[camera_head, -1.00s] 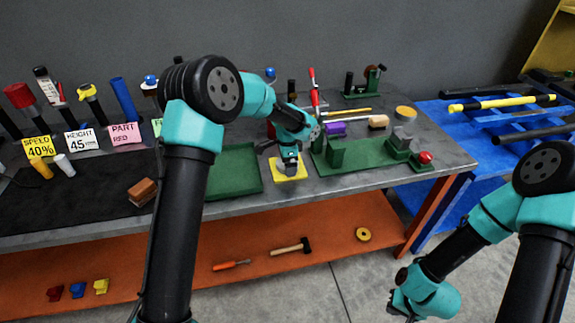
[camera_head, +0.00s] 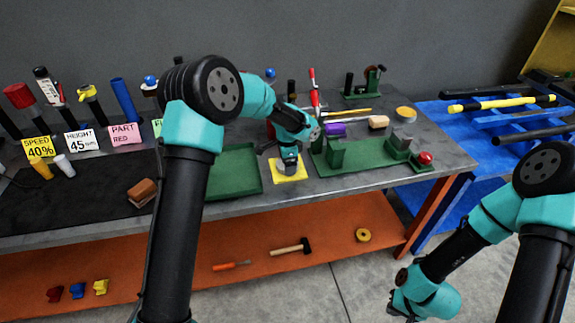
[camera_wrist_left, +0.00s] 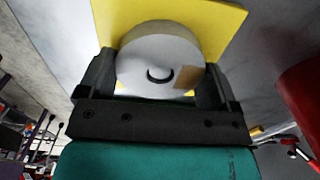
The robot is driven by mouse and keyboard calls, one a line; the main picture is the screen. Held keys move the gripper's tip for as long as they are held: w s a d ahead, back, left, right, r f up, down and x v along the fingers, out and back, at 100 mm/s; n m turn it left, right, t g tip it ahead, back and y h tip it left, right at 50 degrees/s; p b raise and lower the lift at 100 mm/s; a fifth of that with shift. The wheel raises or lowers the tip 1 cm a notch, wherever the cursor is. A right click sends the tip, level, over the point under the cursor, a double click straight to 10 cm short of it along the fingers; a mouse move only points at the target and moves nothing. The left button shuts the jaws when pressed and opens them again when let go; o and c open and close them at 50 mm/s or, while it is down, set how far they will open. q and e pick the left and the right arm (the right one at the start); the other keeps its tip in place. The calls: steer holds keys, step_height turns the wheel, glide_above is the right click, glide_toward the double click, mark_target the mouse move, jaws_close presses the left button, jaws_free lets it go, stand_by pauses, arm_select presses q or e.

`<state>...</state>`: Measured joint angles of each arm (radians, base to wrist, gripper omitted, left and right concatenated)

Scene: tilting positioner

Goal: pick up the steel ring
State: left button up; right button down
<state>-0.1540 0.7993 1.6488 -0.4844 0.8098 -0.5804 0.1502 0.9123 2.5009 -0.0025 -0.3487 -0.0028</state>
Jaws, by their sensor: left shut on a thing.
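The steel ring (camera_wrist_left: 155,55) shows in the left wrist view as a pale grey disc with a dark round mark at its middle. It sits between the two dark fingers of my left gripper (camera_wrist_left: 162,80), which is shut on it. A yellow square pad (camera_wrist_left: 215,20) lies behind the ring. In the head view my left gripper (camera_head: 288,170) points down over the yellow pad on the bench, and it mostly hides the ring. My right gripper (camera_head: 392,305) hangs low at the bottom right, away from the bench, and its fingers cannot be made out.
A green tray (camera_head: 240,192) lies just left of the pad. A green fixture plate (camera_head: 365,158) with blocks stands to the right, with a red button (camera_head: 425,158) at its end. Red clamps (camera_head: 314,95) stand behind. Bare bench shows in front of the pad.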

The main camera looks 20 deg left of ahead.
arm_select(q)
steer(key=shift+r, duration=0.1)
steer(key=shift+r, duration=0.4)
step_height(320, 180, up, 3)
steer(key=shift+f, duration=0.2)
steer(key=s+d+r, duration=0.1)
steer(key=s+d, duration=0.3)
steer(key=s, duration=1.1)
steer(key=shift+s+d+r, duration=0.2)
steer(key=shift+a, duration=0.1)
